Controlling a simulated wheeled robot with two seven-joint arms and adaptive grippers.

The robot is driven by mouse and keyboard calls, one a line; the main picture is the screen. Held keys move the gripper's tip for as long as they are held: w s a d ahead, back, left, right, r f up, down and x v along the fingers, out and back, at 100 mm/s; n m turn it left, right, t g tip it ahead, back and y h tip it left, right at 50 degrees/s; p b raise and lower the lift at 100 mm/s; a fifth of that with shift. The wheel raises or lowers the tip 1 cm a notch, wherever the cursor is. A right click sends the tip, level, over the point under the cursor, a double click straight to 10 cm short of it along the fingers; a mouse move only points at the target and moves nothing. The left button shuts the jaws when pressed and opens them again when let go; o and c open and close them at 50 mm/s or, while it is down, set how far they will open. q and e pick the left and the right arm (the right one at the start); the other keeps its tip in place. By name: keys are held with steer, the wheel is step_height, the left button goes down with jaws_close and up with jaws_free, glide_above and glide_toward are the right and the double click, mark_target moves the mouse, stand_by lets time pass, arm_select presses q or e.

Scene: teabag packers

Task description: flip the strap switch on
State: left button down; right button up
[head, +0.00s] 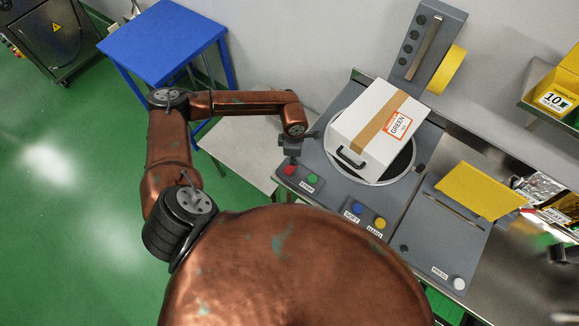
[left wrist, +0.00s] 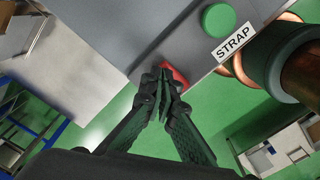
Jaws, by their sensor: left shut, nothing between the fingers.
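The strap switch is a pair of buttons on the front left corner of the grey machine, a red one (head: 289,170) and a green one (head: 312,179), with a STRAP label (head: 306,188) beside them. My left gripper (head: 290,155) is shut and empty, right above the red button. In the left wrist view my closed fingertips (left wrist: 165,80) overlap the red button (left wrist: 176,74) and partly hide it; whether they touch it I cannot tell. The green button (left wrist: 218,19) is clear of the fingers there, next to the STRAP label (left wrist: 233,43). My right gripper is not in view.
A white box (head: 375,120) with a tan strip and a GREEN label sits on the machine's round plate (head: 362,180). Blue (head: 358,208) and yellow (head: 380,223) buttons are to the right. A yellow flap (head: 480,190) stands further right. A blue table (head: 160,42) is behind left.

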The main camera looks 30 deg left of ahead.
arm_select(q)
steer(key=shift+f+b, duration=0.4)
steer(key=shift+f, duration=0.15)
steer(key=shift+r, duration=0.1)
steer(key=shift+r+p, duration=0.5)
steer(key=shift+r, duration=0.35)
steer(key=shift+r+p, duration=1.15)
steer(key=shift+r, duration=1.5)
